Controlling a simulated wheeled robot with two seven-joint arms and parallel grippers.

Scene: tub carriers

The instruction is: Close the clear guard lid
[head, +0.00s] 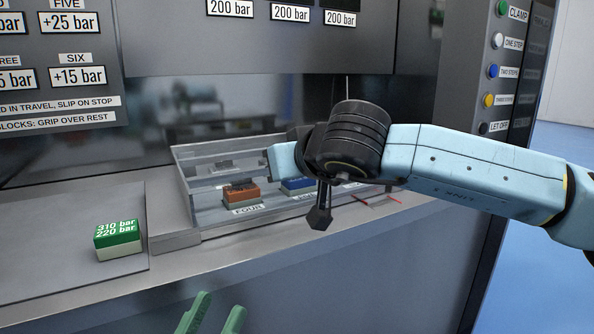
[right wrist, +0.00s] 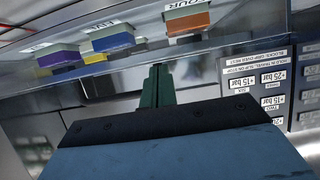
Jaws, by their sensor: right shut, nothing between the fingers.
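The clear guard lid (head: 222,172) is a see-through panel with pale edges at the block bay, left of centre in the head view. Its exact angle is hard to tell, and my right arm hides its right part. In the right wrist view the clear panel (right wrist: 225,48) spans the top, with blocks showing through it. My right gripper's dark green fingers (right wrist: 157,72) are together and empty, tips at the panel's lower edge; contact cannot be told. The head view hides these fingers behind the wrist. My left gripper (head: 213,312) is open and empty at the bottom, below the counter edge.
An orange-topped block (head: 242,191) and a blue-topped block (head: 298,185) sit in the bay behind labels. A green-topped block (head: 118,240) stands on the left plate. Coloured buttons (head: 493,72) line the right-hand post. The counter front (head: 300,235) is mostly clear.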

